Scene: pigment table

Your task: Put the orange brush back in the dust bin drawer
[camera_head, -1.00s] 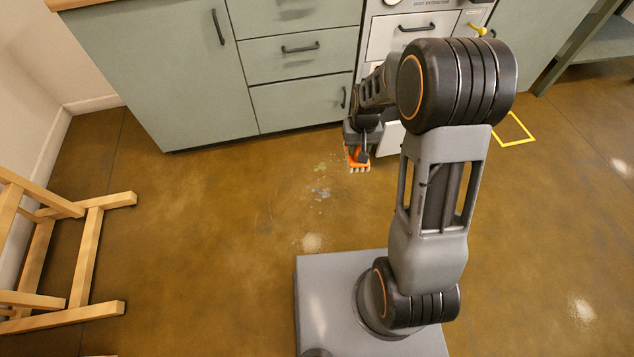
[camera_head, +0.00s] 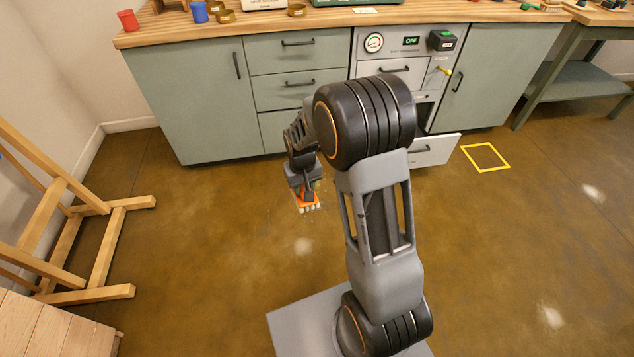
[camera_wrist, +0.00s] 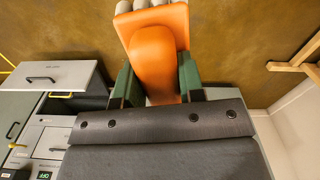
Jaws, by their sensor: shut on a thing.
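The orange brush (camera_head: 306,197) with pale bristle tufts hangs in my gripper (camera_head: 304,186), above the floor and apart from the cabinets. In the wrist view my gripper's dark green fingers (camera_wrist: 157,80) are shut on both sides of the orange brush (camera_wrist: 155,48), its bristles pointing away at the top. The dust bin drawer (camera_head: 437,150), a white front with a dark handle, stands pulled out low under the dust extractor, right of my gripper. My arm hides part of it.
The grey dust extractor panel (camera_head: 390,62) has a gauge and an OFF display. Green cabinets (camera_head: 195,105) stand beside it under a wooden counter (camera_head: 225,30). A yellow square (camera_head: 485,157) marks the floor at right. A wooden easel (camera_head: 85,220) stands at left. The middle floor is clear.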

